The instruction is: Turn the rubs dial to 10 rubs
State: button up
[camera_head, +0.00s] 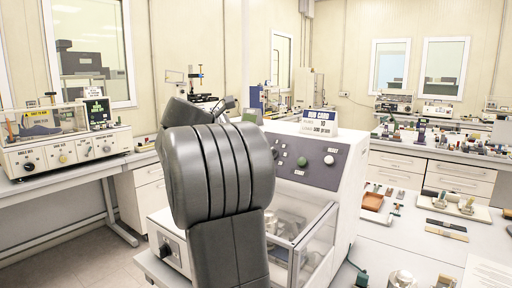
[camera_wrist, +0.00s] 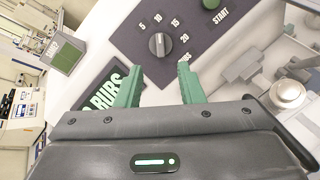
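The rubs dial (camera_wrist: 160,44) is a small dark knob on a dark panel (camera_wrist: 130,38) in the wrist view. The numbers 5, 10, 15 and 20 are printed around it. A pale line on the knob runs roughly up toward the 10; it is too small to read exactly. My gripper (camera_wrist: 160,68) is open, with its two green fingers apart. Its fingertips lie just below the dial in the picture, one to each side, with nothing between them. In the head view my arm covers the gripper and part of the machine's panel (camera_head: 312,176).
A green button (camera_wrist: 211,4) marked START is near the dial. The machine's clear-walled tray (camera_head: 314,240) juts out below the panel. A card (camera_head: 319,122) reading 10 and 500 gram stands on top. A bench (camera_head: 450,228) with small tools is at the right.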

jog(key=shift+v, duration=1.55)
jog(key=shift+w, duration=0.1)
jog(key=p+x, duration=0.1)
jog(key=x, duration=1.2)
jog(key=shift+w+d+f, duration=0.1)
jog(key=shift+w+d, duration=0.1)
jog(key=shift+d, duration=0.2)
jog(key=shift+a, duration=0.15)
